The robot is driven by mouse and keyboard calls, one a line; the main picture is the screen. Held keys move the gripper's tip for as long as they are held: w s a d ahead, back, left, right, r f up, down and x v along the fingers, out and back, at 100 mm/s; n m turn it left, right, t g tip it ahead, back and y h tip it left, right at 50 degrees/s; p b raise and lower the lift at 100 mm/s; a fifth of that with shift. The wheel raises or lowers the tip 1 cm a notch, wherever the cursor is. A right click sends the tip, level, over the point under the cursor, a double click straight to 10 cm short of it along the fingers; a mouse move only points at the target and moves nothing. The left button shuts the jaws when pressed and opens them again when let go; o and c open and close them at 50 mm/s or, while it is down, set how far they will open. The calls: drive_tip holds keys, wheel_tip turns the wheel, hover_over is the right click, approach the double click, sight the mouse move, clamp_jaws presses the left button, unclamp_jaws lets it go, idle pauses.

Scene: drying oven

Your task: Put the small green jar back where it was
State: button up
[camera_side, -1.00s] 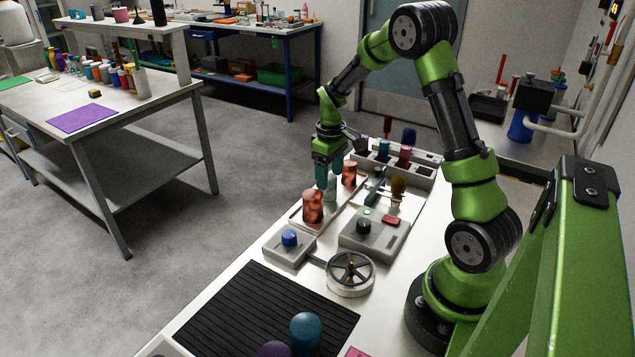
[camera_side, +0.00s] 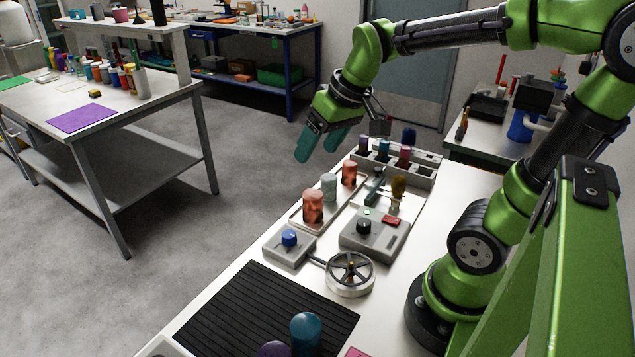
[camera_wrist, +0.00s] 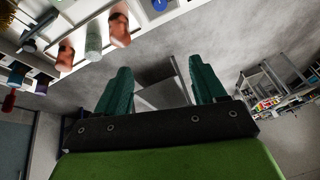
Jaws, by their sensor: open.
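The small green jar (camera_side: 328,187) is pale green and stands upright on a light tray (camera_side: 296,217), between two copper-coloured jars (camera_side: 313,207) and (camera_side: 349,173). In the wrist view the green jar (camera_wrist: 93,40) shows at the upper left, between the copper jars (camera_wrist: 119,27). My gripper (camera_side: 320,146) is open and empty. It is raised above and behind the tray, tilted, with its teal fingers apart from the jar. Its two fingers (camera_wrist: 162,88) also show spread in the wrist view.
A rack (camera_side: 412,172) with several coloured jars stands behind the tray. A grey box with a black knob (camera_side: 375,229), a blue-button box (camera_side: 290,245) and a handwheel (camera_side: 350,273) lie nearer. A black ribbed mat (camera_side: 262,315) is at the front. The air around my gripper is clear.

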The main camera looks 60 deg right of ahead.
drive_tip(key=s+a+m+t+y, duration=0.1)
drive_tip(key=s+a+t, duration=0.1)
drive_tip(key=s+a, duration=0.4)
drive_tip(key=shift+s+r, duration=0.25)
drive_tip(key=shift+s, duration=0.05)
